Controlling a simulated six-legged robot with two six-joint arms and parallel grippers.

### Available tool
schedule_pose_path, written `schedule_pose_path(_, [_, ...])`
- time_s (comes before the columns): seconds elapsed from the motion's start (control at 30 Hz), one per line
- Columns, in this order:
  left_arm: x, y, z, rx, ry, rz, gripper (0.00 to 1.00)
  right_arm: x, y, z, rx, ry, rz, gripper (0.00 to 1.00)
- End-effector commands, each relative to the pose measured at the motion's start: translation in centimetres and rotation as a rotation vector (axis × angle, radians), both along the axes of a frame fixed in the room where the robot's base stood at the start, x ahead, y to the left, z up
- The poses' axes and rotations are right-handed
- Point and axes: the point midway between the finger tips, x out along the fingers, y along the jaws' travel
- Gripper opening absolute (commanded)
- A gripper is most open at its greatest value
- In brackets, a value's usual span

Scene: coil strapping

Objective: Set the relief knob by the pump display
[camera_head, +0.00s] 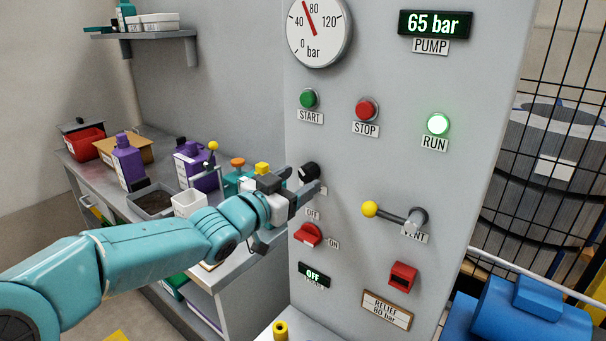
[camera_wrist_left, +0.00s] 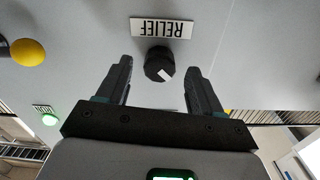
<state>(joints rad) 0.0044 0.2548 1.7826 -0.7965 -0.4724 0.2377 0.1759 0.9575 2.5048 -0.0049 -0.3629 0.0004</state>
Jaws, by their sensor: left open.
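The black relief knob (camera_head: 309,171) is on the grey panel, below the START button. In the left wrist view the knob (camera_wrist_left: 159,64), with a white mark on its face, sits beside an upside-down RELIEF label (camera_wrist_left: 162,28). My left gripper (camera_head: 304,182) is open at the knob. In the wrist view its fingers (camera_wrist_left: 158,75) stand on either side of the knob, with a gap on both sides. A placard (camera_head: 387,311) low on the panel reads RELIEF 80 bar. My right gripper is out of view.
The vent lever with a yellow ball (camera_head: 370,209) sticks out right of the knob. A red switch (camera_head: 308,235) is below it. The green RUN lamp (camera_head: 438,124) is lit. The round gauge (camera_head: 319,30) is above. A cluttered bench (camera_head: 232,275) is left.

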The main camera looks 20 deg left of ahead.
Motion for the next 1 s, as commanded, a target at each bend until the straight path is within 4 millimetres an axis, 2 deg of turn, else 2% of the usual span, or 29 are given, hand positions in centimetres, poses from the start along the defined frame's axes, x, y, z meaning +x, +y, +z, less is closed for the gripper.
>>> schedule_pose_path(0.1, [1.6, -0.6, 0.1, 0.000, 0.001, -0.001, 0.66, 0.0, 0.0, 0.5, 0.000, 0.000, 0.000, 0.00])
schedule_pose_path(0.2, [2.2, -0.8, 0.0, 0.000, 0.001, 0.000, 0.66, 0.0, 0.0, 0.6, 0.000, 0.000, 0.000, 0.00])
schedule_pose_path(0.5, [2.4, -0.8, 0.0, 0.000, 0.001, 0.000, 0.66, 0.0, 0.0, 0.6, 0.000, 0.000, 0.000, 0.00])
schedule_pose_path(0.57, [2.4, -0.8, 0.0, 0.000, 0.001, 0.000, 0.50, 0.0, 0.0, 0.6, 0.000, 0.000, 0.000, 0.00])
schedule_pose_path(0.6, [2.4, -0.8, 0.0, 0.000, 0.001, 0.000, 0.37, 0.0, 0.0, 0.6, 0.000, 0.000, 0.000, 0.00])
schedule_pose_path(0.67, [2.4, -0.8, 0.0, 0.000, 0.001, 0.000, 0.17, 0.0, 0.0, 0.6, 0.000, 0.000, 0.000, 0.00])
schedule_pose_path(0.77, [2.4, -0.8, -0.1, 0.001, 0.001, 0.000, 0.15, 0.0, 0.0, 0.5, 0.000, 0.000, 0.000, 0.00])
schedule_pose_path(0.87, [2.4, -0.8, -0.4, 0.054, -0.021, 0.000, 0.15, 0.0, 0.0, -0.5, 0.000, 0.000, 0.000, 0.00])
schedule_pose_path(1.0, [2.5, -0.7, -0.6, 0.266, -0.099, 0.002, 0.15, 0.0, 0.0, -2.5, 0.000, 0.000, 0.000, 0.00])
